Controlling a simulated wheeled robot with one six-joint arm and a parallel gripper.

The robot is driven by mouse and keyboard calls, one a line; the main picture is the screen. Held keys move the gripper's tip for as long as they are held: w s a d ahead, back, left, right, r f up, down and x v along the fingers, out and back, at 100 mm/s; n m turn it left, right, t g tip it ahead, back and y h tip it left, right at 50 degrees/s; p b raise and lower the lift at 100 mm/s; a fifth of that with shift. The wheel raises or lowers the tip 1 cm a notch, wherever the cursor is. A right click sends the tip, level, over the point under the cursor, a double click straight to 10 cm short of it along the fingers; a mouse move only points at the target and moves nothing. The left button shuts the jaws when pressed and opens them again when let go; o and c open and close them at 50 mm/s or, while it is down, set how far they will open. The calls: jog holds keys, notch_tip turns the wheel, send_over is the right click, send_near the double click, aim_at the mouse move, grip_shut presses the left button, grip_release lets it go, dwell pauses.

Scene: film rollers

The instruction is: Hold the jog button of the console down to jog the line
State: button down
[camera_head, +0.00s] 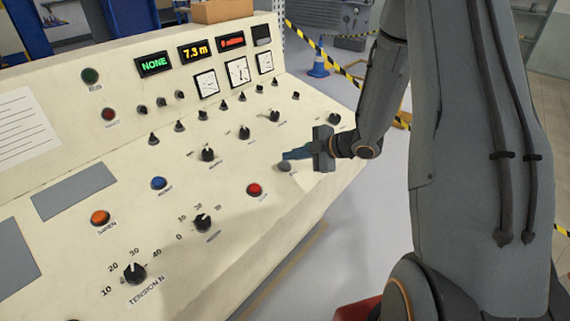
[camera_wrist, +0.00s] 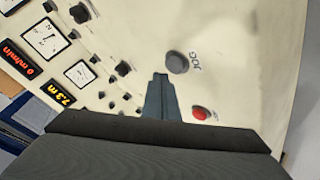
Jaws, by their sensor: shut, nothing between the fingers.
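The console (camera_head: 130,215) has a sloped cream panel. The jog button is a grey round button (camera_head: 285,167) at the panel's right part; it also shows in the wrist view (camera_wrist: 177,62) beside the printed word JOG. My gripper (camera_head: 287,155) comes in from the right, its dark blue-grey fingers shut and empty. In the wrist view the fingertips (camera_wrist: 160,76) end just short of the jog button, with a little panel showing between. I cannot tell how high the tips are above the panel. I see no contact with the button.
A red button (camera_head: 255,190) lies left of the jog button, and a black knob (camera_head: 275,116) lies behind it. A green display (camera_head: 153,64) reads NONE and a yellow one (camera_head: 193,50) reads 7.3 m. A red display (camera_wrist: 21,58) reads 0 m/min.

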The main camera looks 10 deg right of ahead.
jog(key=r+p, duration=0.2)
jog(key=r, duration=0.1)
jog(key=r+p, duration=0.1)
jog(key=shift+s+d+r+p, duration=0.3)
jog(key=shift+s+r+p, duration=0.05)
jog(key=shift+s, duration=0.05)
jog(key=s+d+r+m+g+h+b, duration=0.2)
jog(key=s+d+r+m+h+b, duration=0.15)
jog(key=s+m+h, duration=0.65)
jog(key=s+a+m+g, duration=0.2)
jog(key=s+m, duration=0.2)
jog(key=s, duration=0.3)
jog(key=s+a+m+g+y+b, duration=0.1)
jog(key=s+a+m+g, duration=0.1)
jog(key=s, duration=0.5)
jog(key=a+m, duration=0.1)
jog(key=m, duration=0.1)
jog(key=shift+f+m+g+y, duration=0.25)
jog(key=shift+m+g+y, duration=0.05)
jog(key=shift+m+g, duration=0.1)
